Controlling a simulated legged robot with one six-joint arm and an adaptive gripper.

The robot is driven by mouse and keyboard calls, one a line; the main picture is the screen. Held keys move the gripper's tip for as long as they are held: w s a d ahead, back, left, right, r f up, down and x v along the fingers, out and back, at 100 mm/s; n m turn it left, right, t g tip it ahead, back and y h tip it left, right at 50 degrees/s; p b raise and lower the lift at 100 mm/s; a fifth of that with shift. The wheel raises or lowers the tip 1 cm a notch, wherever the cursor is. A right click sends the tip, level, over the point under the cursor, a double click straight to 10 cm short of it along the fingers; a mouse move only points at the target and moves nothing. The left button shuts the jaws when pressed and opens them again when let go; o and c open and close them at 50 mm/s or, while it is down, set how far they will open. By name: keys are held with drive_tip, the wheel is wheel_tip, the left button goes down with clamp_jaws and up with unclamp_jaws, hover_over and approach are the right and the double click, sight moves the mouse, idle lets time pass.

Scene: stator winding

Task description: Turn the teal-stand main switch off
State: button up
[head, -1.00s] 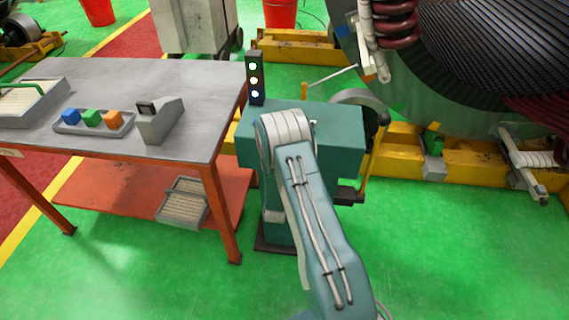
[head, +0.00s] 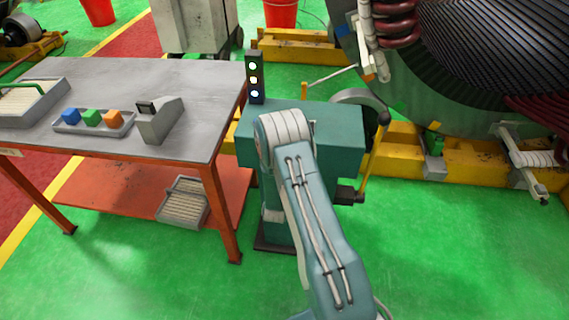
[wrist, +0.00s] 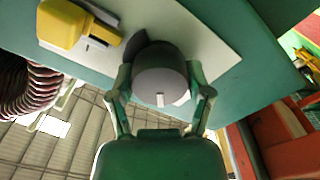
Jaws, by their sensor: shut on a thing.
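The teal stand (head: 330,135) is beside the table, partly hidden by my arm in the head view. In the wrist view its teal face (wrist: 235,28) carries a pale panel (wrist: 185,25). A round grey knob (wrist: 160,62), seemingly the main switch, sits on that panel with a short white mark near its lower edge. My gripper (wrist: 161,84) has one finger on each side of the knob and is shut on it. In the head view my gripper and the knob are hidden. A signal tower (head: 255,78) by the stand shows lit lamps.
A yellow block with a yellow handle (wrist: 75,25) is beside the knob on the panel. The grey table (head: 190,80) with an orange frame stands left of the stand. A wheel and crank (head: 375,105) are at the stand's right. Green floor is clear in front.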

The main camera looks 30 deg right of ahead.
drive_tip(key=n, duration=0.5)
drive_tip(key=shift+w+a+n, duration=0.2)
drive_tip(key=shift+n, duration=0.1)
drive_tip(key=n, duration=0.4)
drive_tip(key=shift+f+n, duration=0.1)
drive_tip(key=shift+n, duration=0.2)
drive_tip(key=o, duration=1.1)
drive_tip(key=shift+f, duration=0.15)
drive_tip(key=shift+o, duration=0.2)
drive_tip(key=v, duration=1.2)
